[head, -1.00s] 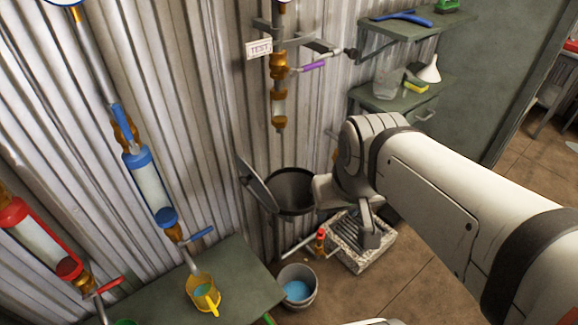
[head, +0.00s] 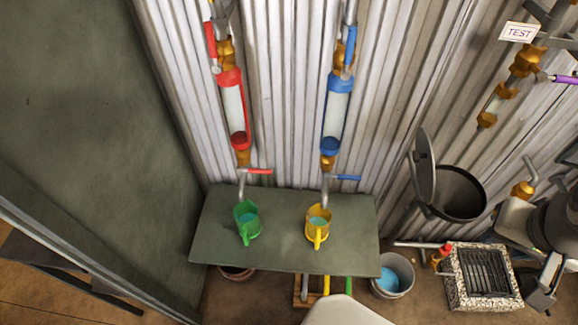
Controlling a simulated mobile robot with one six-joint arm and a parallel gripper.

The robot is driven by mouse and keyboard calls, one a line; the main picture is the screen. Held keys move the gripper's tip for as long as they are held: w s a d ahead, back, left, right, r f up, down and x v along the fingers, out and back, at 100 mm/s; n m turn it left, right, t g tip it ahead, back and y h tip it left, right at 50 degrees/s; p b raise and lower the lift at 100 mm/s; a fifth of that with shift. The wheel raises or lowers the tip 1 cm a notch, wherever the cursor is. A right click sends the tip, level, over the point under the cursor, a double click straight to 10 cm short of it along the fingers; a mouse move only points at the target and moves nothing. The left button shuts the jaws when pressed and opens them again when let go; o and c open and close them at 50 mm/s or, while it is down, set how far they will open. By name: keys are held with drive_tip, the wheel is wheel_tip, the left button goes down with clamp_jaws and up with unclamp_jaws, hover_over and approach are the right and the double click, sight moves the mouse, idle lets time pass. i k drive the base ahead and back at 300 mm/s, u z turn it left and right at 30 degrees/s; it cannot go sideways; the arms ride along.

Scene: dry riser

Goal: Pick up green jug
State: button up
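The green jug (head: 247,229) stands upright on the grey-green table (head: 283,255) below the red-banded riser pipe, with blue liquid inside and its handle towards me. A yellow jug (head: 318,228), also holding blue liquid, stands to its right below the blue-banded pipe. My gripper (head: 543,288) is at the far right, beside the stone-rimmed drain and far from the green jug. The arm hides part of it, and I cannot tell whether its fingers are open or shut.
Red (head: 259,171) and blue (head: 348,177) valve levers hang just above the jugs. Right of the table are an open black bin (head: 460,194), a bucket of blue liquid (head: 394,277) and a grated drain (head: 483,277). A green wall (head: 90,130) stands at left.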

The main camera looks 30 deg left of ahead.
sight(246, 214)
drive_tip(key=u, duration=2.1)
